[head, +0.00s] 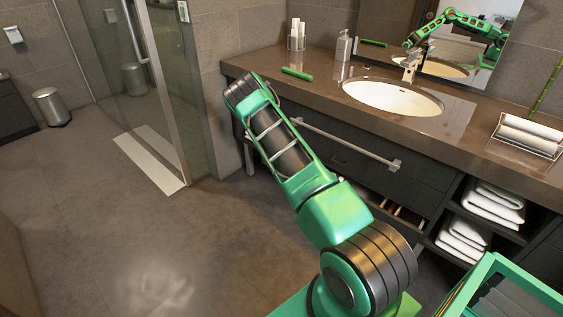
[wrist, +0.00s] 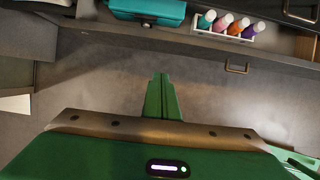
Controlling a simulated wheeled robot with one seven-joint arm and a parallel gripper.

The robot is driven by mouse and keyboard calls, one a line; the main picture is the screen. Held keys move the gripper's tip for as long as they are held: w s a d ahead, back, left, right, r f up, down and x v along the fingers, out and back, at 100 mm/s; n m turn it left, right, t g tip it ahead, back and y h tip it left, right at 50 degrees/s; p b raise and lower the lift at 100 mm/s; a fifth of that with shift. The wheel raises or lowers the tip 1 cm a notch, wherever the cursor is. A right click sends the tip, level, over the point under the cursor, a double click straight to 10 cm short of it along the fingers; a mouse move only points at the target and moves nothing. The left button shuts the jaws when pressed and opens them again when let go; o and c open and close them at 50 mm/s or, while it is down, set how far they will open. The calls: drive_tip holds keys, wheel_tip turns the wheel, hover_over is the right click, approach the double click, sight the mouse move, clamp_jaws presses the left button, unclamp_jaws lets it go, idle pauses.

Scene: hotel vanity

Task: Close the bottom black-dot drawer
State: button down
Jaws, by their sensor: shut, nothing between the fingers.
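A dark lower drawer (head: 400,214) stands open under the vanity in the head view, partly hidden by my arm. In the wrist view the open drawer (wrist: 200,52) crosses the top, with a small handle (wrist: 237,68) on its front. A teal case (wrist: 148,10) and a white tray of several coloured bottles (wrist: 228,26) show inside it. I cannot make out a black dot. My gripper (wrist: 160,76) is shut and empty, with floor showing around its fingers, near the drawer front. I cannot tell whether it touches the front. My gripper is hidden in the head view.
The brown counter (head: 440,133) with a white sink (head: 393,97) is above the drawers. A towel bar (head: 340,140) runs along its front. Open shelves with white towels (head: 493,203) are to the right, and a green-framed bin (head: 510,290) stands in front.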

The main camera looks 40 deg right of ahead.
drive_tip(key=s+d+f+m+h, duration=0.1)
drive_tip(key=s+f, duration=0.3)
drive_tip(key=s, duration=0.3)
drive_tip(key=s+f+m+g+h, duration=0.1)
drive_tip(key=s+f, duration=0.3)
drive_tip(key=s, duration=0.3)
drive_tip(key=s+d+f+m+h, duration=0.1)
drive_tip(key=s+f+m+h, duration=0.1)
drive_tip(key=s+f, duration=0.35)
drive_tip(key=s+r+n+t+h, duration=0.15)
drive_tip(key=s+r, duration=0.35)
drive_tip(key=s, duration=0.6)
drive_tip(key=s+r+n+t+h, duration=0.1)
drive_tip(key=s+r+n+h, duration=0.2)
drive_tip(key=s, duration=0.8)
drive_tip(key=w+d+f+y, duration=0.1)
drive_tip(key=w+d+f, duration=0.1)
drive_tip(key=d, duration=1)
drive_tip(key=shift+f, duration=0.85)
drive_tip(key=shift+w+m, duration=0.1)
drive_tip(key=shift+m, duration=0.15)
